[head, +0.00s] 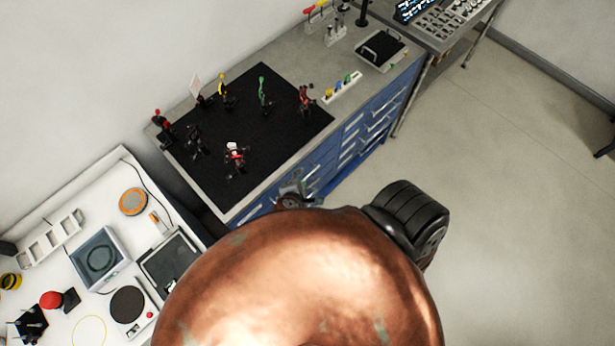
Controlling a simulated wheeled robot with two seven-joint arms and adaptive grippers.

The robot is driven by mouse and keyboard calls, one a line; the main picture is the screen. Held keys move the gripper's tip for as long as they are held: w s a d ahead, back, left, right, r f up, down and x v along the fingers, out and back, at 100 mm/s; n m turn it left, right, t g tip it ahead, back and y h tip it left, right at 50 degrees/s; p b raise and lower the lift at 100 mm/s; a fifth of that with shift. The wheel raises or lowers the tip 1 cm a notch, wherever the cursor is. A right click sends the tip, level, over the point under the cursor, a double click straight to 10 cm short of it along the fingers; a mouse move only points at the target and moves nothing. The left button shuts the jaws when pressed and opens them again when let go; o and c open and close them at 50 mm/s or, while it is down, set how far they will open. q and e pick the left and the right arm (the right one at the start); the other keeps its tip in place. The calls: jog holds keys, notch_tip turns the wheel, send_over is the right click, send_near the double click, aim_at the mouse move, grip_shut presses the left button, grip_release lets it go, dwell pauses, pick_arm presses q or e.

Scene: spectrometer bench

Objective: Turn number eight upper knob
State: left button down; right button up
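A black optical breadboard (222,160) lies on the grey bench and carries several small knobbed mounts. They include a red-and-white one (235,155) near the front, a dark red one (306,97) at the right, a green one (263,92), a yellow one (222,90) and dark ones (194,142) at the left. Numbers on the mounts are too small to read, so I cannot tell which is number eight or its upper knob. My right gripper (292,187) is small and partly hidden at the bench's front edge, apart from the mounts. Its fingers are unclear. My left gripper does not show.
Blue drawers (352,140) front the bench. A strip with coloured pieces (342,88) and a tray (381,50) stand at its right end. A white table (75,235) with instruments is at lower left. The floor (500,190) at right is clear. My copper-coloured body blocks the lower middle.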

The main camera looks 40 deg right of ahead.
notch_tip(320, 180, down, 6)
jog(key=s+d+m+g+y, duration=0.1)
jog(key=s+m, duration=0.1)
jog(key=shift+d+f+m+y+b, duration=0.15)
jog(key=shift+d+m+y+b, duration=0.15)
jog(key=shift+y+b, duration=0.1)
